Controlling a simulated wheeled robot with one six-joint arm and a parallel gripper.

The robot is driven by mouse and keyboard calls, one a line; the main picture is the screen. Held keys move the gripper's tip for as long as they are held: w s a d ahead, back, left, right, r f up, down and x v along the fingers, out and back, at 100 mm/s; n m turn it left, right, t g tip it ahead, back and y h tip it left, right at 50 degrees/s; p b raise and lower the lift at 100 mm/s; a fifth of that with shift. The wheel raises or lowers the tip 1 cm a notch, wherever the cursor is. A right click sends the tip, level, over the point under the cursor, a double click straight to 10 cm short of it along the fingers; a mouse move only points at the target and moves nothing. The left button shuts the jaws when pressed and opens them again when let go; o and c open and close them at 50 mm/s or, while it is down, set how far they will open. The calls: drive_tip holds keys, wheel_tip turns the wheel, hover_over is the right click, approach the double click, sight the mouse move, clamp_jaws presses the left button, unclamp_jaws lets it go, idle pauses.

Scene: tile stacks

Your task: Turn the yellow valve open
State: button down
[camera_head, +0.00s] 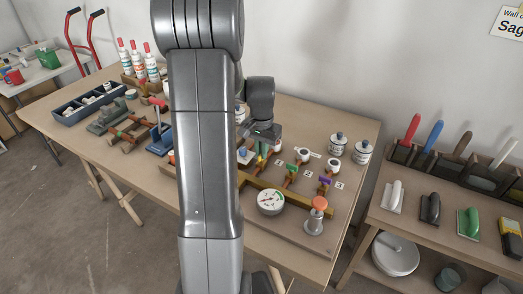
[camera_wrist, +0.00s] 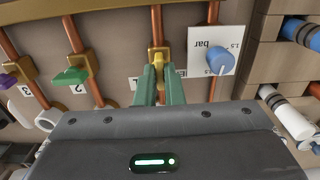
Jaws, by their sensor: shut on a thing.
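The yellow valve (camera_wrist: 158,58) sits on a copper pipe of a wooden board. Its body shows just beyond my fingertips in the wrist view, and a small yellow part (camera_head: 261,160) shows below my gripper in the head view. My gripper (camera_wrist: 160,75) has its two green fingers shut on the yellow valve's handle. The fingers and palm hide most of the handle, so its angle is hard to tell. In the head view my gripper (camera_head: 263,142) points down at the board, partly behind my arm.
A green valve (camera_wrist: 70,76) and a purple valve (camera_wrist: 8,80) are on neighbouring pipes. A blue knob (camera_wrist: 220,62) on a white "bar" plate is close on the right. A pressure gauge (camera_head: 270,201) and an orange-topped fitting (camera_head: 318,204) stand near the board's front.

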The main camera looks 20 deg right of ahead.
drive_tip(key=c, duration=1.5)
unclamp_jaws()
drive_tip(key=shift+c, duration=0.2)
drive_tip(key=shift+r, duration=0.1)
wheel_tip(320, 180, up, 14)
drive_tip(key=shift+f, duration=0.3)
wheel_tip(320, 180, down, 14)
drive_tip(key=shift+r, duration=0.15)
drive_tip(key=shift+r, duration=0.2)
